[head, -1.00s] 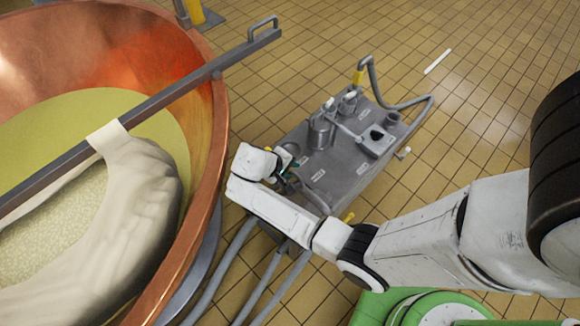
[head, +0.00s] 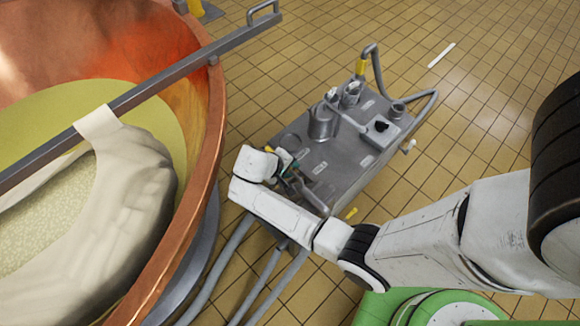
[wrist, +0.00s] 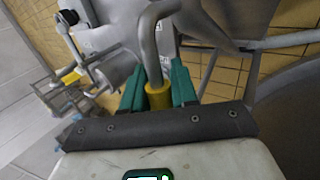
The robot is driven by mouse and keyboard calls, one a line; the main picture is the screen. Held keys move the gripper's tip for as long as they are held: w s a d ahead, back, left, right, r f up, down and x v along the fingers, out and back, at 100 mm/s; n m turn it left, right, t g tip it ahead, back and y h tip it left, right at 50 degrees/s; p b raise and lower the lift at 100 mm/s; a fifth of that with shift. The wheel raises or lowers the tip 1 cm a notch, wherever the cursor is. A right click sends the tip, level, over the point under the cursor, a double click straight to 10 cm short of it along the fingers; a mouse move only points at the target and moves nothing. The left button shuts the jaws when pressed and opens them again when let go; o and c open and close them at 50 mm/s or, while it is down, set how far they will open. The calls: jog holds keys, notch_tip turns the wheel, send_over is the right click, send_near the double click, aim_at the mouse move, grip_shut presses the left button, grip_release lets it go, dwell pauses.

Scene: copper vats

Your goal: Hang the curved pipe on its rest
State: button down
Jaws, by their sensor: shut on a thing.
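My gripper (wrist: 157,88) is shut on the grey curved pipe (wrist: 150,40), with its green fingers on either side of the yellow collar (wrist: 157,97). The pipe rises from the collar and bends over to the right in the wrist view. In the head view my gripper (head: 288,164) is at the near left end of the grey machine (head: 345,165). There the held pipe (head: 314,194) is only partly visible beside my wrist. I cannot clearly make out the pipe's rest, or whether the pipe touches the machine.
A large copper vat (head: 212,130) stands close on the left, with a grey bar (head: 165,78) and hanging cloth (head: 140,175) across it. Grey hoses (head: 232,255) run below my wrist. Another bent pipe (head: 372,70) stands at the machine's far end.

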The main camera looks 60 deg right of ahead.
jog(key=shift+f, duration=0.45)
dwell(0.8)
jog(key=c, duration=0.8)
grip_release()
jog(key=shift+f, duration=0.1)
jog(key=v, duration=1.1)
jog(key=s+a+r+n+t+y, duration=0.1)
jog(key=s+a+y, duration=0.1)
jog(key=s, duration=0.3)
jog(key=s+a+r+n+t+y, duration=0.1)
jog(key=s+a+y, duration=0.1)
jog(key=s, duration=0.3)
jog(key=s+a+r+t+y, duration=0.1)
jog(key=s+a+r+y, duration=0.1)
jog(key=s, duration=0.3)
jog(key=shift+s+a+n, duration=0.3)
jog(key=shift+s+n, duration=0.1)
